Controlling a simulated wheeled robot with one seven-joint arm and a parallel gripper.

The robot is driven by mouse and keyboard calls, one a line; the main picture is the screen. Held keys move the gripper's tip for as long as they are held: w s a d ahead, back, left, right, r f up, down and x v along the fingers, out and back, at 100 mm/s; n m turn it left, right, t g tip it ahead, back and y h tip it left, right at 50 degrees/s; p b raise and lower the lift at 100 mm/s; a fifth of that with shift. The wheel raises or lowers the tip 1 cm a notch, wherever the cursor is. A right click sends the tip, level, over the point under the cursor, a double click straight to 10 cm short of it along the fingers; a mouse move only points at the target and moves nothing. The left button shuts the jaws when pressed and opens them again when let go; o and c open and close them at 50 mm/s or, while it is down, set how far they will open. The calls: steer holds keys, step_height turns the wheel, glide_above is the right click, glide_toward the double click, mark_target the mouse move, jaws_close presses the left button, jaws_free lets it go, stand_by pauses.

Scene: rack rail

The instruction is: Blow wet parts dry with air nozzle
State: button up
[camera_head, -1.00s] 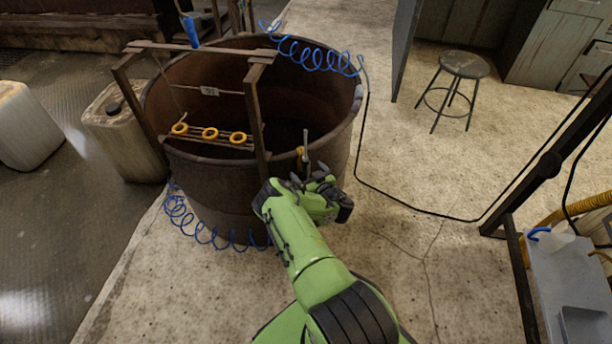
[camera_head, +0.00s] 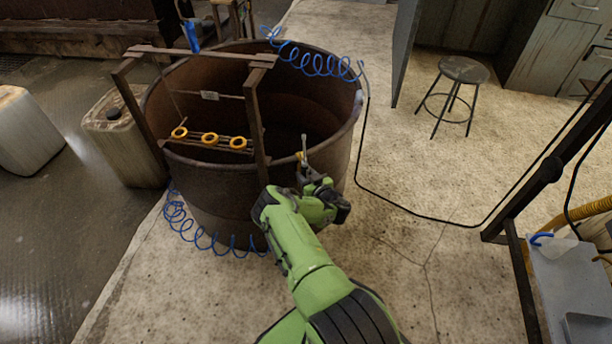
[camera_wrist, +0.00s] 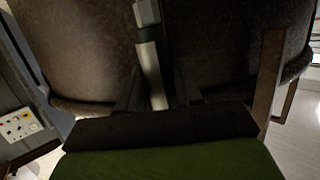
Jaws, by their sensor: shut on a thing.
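My gripper (camera_head: 308,172) is just right of the frame's right post, by the tub's near rim. It is shut on a slim grey tool, seemingly the air nozzle (camera_head: 304,146), which points up. In the wrist view, the pale nozzle (camera_wrist: 150,70) stands between the dark fingers. The parts are left of my gripper, apart from it.
The frame's right post (camera_head: 256,125) stands between my gripper and the rings. Blue coiled hose (camera_head: 318,62) hangs at the tub's far rim, and more (camera_head: 205,238) at its near left. A stool (camera_head: 463,70) stands far right. Floor right of the tub is mostly clear.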

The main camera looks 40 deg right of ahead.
stand_by(0.4)
steer(key=shift+r+p, duration=2)
steer(key=shift+p, duration=0.25)
steer(key=shift+w, duration=0.1)
steer(key=shift+r, duration=0.1)
steer(key=shift+p+v, duration=0.65)
steer(key=shift+v, duration=0.3)
steer(key=p, duration=0.3)
glide_toward(307, 169)
steer(key=shift+w+d+f, duration=0.25)
steer(key=shift+w+f, duration=1)
steer(key=shift+f, duration=0.1)
